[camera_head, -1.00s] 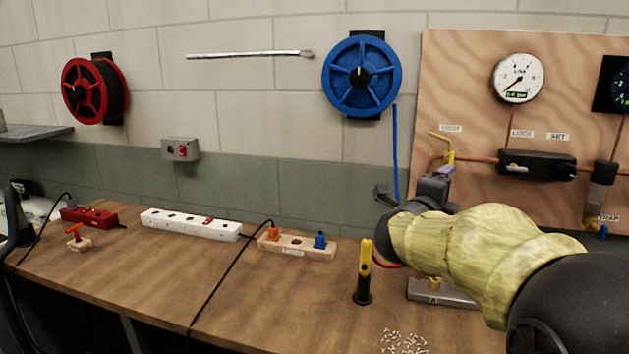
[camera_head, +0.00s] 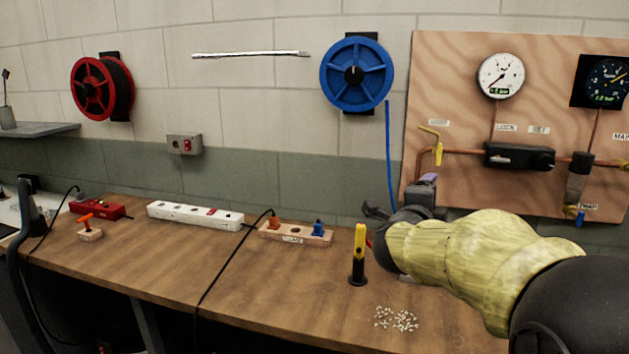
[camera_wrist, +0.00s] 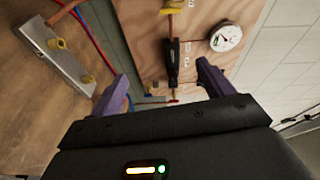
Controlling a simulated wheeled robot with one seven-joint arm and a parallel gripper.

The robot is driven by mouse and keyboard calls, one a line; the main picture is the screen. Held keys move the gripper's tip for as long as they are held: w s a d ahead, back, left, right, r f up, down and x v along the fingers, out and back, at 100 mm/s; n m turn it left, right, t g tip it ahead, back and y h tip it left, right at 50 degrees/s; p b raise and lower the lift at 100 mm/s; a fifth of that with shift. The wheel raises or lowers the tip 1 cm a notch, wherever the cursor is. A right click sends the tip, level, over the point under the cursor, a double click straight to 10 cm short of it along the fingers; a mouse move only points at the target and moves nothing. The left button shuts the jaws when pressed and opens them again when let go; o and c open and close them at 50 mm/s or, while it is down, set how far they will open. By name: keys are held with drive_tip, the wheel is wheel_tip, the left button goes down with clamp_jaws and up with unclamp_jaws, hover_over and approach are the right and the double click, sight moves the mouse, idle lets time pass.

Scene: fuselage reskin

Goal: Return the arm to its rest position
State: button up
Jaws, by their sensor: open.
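My arm, with a yellow sleeve, reaches in from the right in the head view. My gripper (camera_head: 400,197) is above the right part of the workbench, in front of the wooden wall panel. In the wrist view my gripper (camera_wrist: 160,88) shows two purple fingers spread wide apart with nothing between them. The fingers point towards the panel (camera_wrist: 205,20) with its gauge (camera_wrist: 226,38) and black valve unit. A metal block with brass fittings (camera_wrist: 60,55) lies on the bench to the left of the fingers. In the head view that block is mostly hidden behind my arm.
On the workbench (camera_head: 140,260) stand a yellow-and-black tool (camera_head: 359,255), small white pieces (camera_head: 396,319), a wooden holder (camera_head: 295,234), a white power strip (camera_head: 195,215) and a red box (camera_head: 97,208). A blue reel (camera_head: 357,74) and a red reel (camera_head: 102,88) hang on the wall.

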drive_tip(key=s+a+f+n+g+y, duration=0.2)
drive_tip(key=s+a+f+n+y, duration=0.25)
drive_tip(key=f+n, duration=0.45)
drive_tip(key=s+a+f+n+g+y, duration=0.3)
drive_tip(key=s+a+f+n+y, duration=0.15)
drive_tip(key=f+n, duration=0.4)
drive_tip(key=s+d+f+n+g, duration=0.1)
drive_tip(key=s+f+n+g, duration=0.55)
drive_tip(key=s+f, duration=0.8)
wheel_tip(320, 180, up, 21)
drive_tip(key=m+p, duration=0.1)
drive_tip(key=p, duration=1.8)
drive_tip(key=shift+s+r+g+p, duration=0.15)
drive_tip(key=shift+s+g+p, duration=0.2)
drive_tip(key=shift+s, duration=0.1)
drive_tip(key=shift+d, duration=0.1)
